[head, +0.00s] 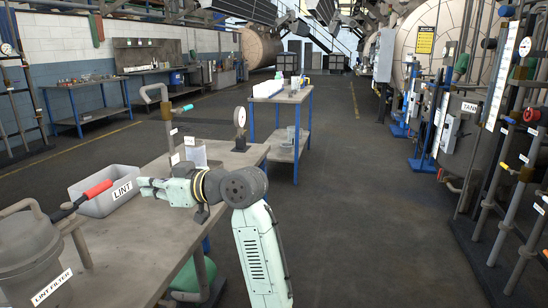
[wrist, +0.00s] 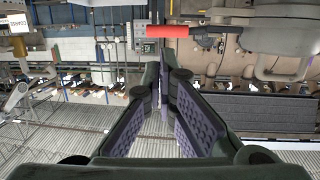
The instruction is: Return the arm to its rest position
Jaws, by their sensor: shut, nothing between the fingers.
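My arm reaches left over the near table in the head view. My gripper (head: 146,187) is at its end, just right of the grey LINT tray (head: 92,209). In the wrist view, my gripper's two dark fingers (wrist: 164,88) meet at their tips, with nothing between them. I cannot tell from these views whether the gripper touches the tray.
Pipes and tanks line the right; the floor (head: 345,190) between is clear.

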